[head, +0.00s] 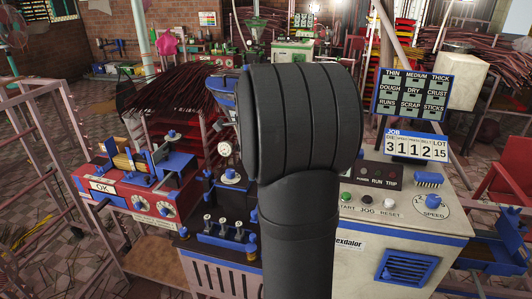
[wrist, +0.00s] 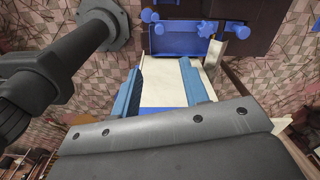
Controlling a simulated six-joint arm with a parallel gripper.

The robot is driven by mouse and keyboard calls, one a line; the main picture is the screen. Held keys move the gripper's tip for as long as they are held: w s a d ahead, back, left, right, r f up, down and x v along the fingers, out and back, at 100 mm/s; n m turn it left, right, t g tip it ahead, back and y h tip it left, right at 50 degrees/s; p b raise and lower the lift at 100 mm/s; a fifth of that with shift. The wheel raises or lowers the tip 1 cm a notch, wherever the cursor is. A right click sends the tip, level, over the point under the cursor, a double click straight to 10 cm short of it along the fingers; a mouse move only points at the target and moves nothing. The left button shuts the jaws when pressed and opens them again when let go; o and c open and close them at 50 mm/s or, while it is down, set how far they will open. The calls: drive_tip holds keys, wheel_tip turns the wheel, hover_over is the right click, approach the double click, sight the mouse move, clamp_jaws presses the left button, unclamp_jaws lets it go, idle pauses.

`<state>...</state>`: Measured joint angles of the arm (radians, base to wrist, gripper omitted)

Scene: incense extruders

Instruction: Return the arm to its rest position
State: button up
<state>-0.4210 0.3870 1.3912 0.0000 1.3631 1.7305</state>
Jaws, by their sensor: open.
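My arm (head: 302,150) rises dark and upright through the middle of the head view and hides what stands behind it. My gripper is not visible there. In the wrist view my gripper (wrist: 161,64) shows two blue fingers, set well apart, beyond a dark bolted bar. It is open, and I see nothing held between the fingers. A pale surface (wrist: 165,88) shows between and beyond them; I cannot tell how far below it is. A dark part of my arm enters at the upper left of the wrist view.
A white control cabinet (head: 390,262) with buttons stands right of my arm, under a number display (head: 416,146) and a signboard (head: 414,92). A red and blue device (head: 140,190) with dials stands at left. A rack of dark sticks (head: 180,92) stands behind. Blue knobs (wrist: 208,28) show in the wrist view.

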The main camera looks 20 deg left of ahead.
drive_tip(key=shift+f, duration=0.1)
wheel_tip(320, 180, down, 17)
drive_tip(key=shift+f, duration=0.15)
idle(0.4)
wheel_tip(320, 180, up, 16)
drive_tip(key=shift+r, duration=0.25)
idle(0.8)
